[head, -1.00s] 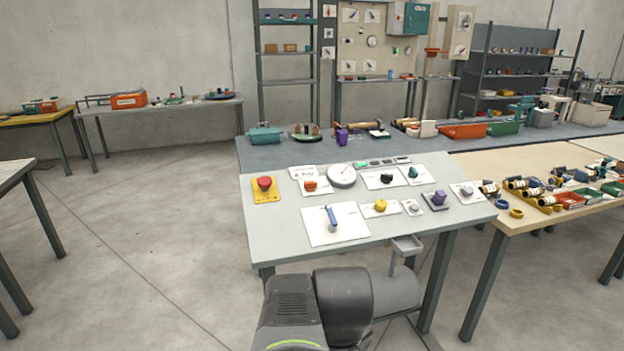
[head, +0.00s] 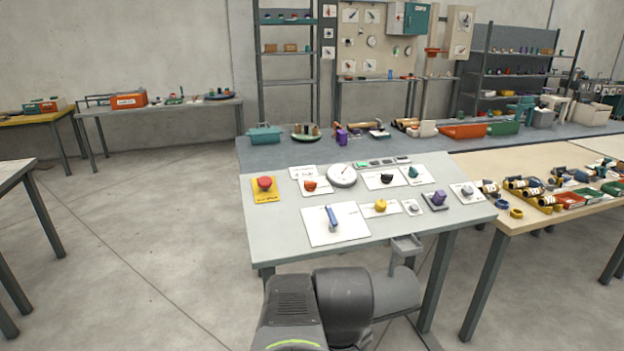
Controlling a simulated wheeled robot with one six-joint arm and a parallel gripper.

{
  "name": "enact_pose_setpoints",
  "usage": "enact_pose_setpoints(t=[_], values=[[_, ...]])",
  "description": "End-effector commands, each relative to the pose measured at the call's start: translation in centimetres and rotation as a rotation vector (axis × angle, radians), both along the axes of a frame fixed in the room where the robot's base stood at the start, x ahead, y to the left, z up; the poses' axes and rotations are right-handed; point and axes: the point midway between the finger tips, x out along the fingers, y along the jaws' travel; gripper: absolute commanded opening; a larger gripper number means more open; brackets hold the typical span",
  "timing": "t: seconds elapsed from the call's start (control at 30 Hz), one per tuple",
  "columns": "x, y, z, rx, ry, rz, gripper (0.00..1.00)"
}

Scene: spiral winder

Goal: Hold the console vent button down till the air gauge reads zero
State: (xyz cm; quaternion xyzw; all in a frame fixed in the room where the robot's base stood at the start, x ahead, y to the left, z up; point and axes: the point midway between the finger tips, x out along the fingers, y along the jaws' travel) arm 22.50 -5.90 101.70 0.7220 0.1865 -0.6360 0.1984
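The console (head: 275,226) is a grey sloped panel-table in front of me. A round white gauge (head: 342,175) stands at its upper middle, with a thin needle; its reading is too small to tell. The panel has a red mushroom button on a yellow plate (head: 264,184), an orange knob (head: 310,184), a blue lever (head: 332,218), a yellow knob (head: 380,205), a small grey button (head: 413,208) and a purple control (head: 439,198). Labels are too small to read, so I cannot tell which is the vent button.
Black (head: 387,179) and teal (head: 412,172) knobs sit at the upper right of the panel. A bench with yellow-black parts (head: 530,190) adjoins on the right. Floor to the left is clear.

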Motion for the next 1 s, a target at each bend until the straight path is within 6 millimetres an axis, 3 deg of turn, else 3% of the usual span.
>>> enact_pose_setpoints(t=[0.3,0.37,0.8,0.83,1.0], values=[[0.00,0.00,0.00,0.000,0.000,0.000,1.00],[0.00,0.00,0.00,0.000,0.000,0.000,0.90],[0.00,0.00,0.00,0.000,0.000,0.000,0.04],[0.00,0.00,0.00,0.000,0.000,0.000,0.00],[0.00,0.00,0.00,0.000,0.000,0.000,0.00]])
